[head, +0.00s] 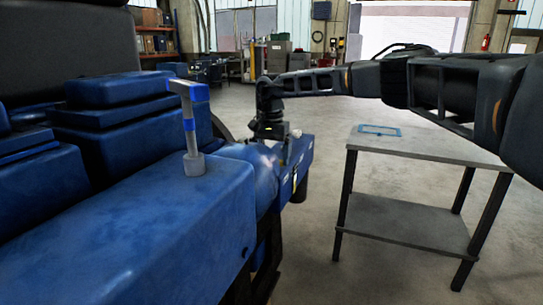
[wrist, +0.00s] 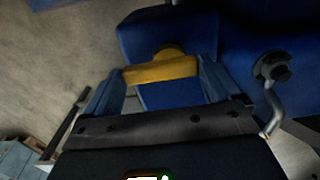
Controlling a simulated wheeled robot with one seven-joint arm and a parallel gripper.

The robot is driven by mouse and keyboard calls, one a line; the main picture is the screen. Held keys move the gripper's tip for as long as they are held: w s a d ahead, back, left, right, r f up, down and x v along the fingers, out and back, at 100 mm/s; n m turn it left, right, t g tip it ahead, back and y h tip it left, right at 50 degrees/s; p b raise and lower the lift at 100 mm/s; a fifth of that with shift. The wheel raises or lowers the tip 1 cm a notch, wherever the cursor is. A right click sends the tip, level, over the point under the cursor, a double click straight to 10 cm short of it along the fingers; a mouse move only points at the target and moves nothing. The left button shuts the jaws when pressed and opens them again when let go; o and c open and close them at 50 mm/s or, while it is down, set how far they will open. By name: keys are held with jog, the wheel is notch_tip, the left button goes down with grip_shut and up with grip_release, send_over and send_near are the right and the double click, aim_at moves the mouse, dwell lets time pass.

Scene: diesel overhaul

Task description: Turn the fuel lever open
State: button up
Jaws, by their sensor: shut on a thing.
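The fuel lever (wrist: 160,71) is a yellow bar with a round yellow hub, set against a blue block of the engine in the wrist view. My gripper (wrist: 164,76) is shut on the lever, with one finger at each end of the bar. In the head view my gripper (head: 272,136) points down at the far right end of the blue engine (head: 130,235). The lever itself is hard to make out there, largely hidden by my gripper.
A dark round fitting with a bent metal pipe (wrist: 272,68) is right of the lever. A grey table (head: 425,146) with a blue frame on top stands at right. Floor between is clear.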

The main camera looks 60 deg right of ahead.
aim_at(272, 159)
dwell(0.3)
jog(key=o, duration=0.8)
jog(key=shift+c, duration=0.2)
jog(key=shift+r+b, duration=0.5)
jog(key=shift+r, duration=3.45)
